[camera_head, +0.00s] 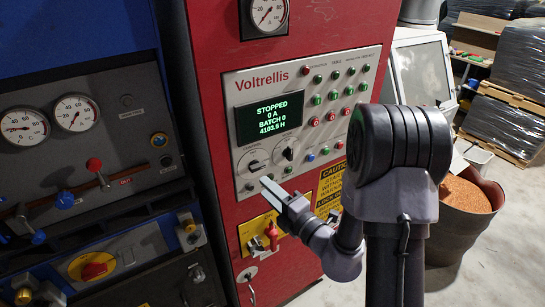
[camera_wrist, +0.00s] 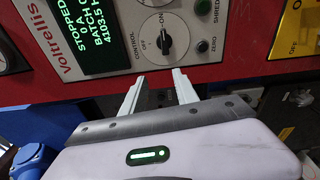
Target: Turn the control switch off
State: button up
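The control switch is a round dial with a dark knob (camera_wrist: 173,41), marked CONTROL and OFF, on the pale Voltrellis panel in the wrist view. In the head view, I take it to be the left of two dials (camera_head: 253,160) below the green display. In the head view my gripper (camera_head: 281,192) is just below and right of the dial.
The display (camera_head: 270,117) reads STOPPED. Several small buttons surround the dials. A red handle (camera_head: 272,237) sticks out on a yellow plate below. A blue cabinet (camera_head: 80,35) with gauges and valves stands at left, and a bin of orange granules (camera_head: 465,194) at right.

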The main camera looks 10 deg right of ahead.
aim_at(258, 169)
jog(key=w+p, duration=0.1)
jog(key=w, duration=0.2)
jog(key=w+f+m+h+p, duration=0.1)
jog(key=w, duration=0.2)
jog(key=w+m+p, duration=0.1)
jog(key=w, duration=0.2)
jog(key=shift+w+a+f+t+h+p, duration=0.2)
jog(key=shift+w+t+h+p, duration=0.1)
jog(key=shift+w+h+p, duration=0.1)
grip_shut()
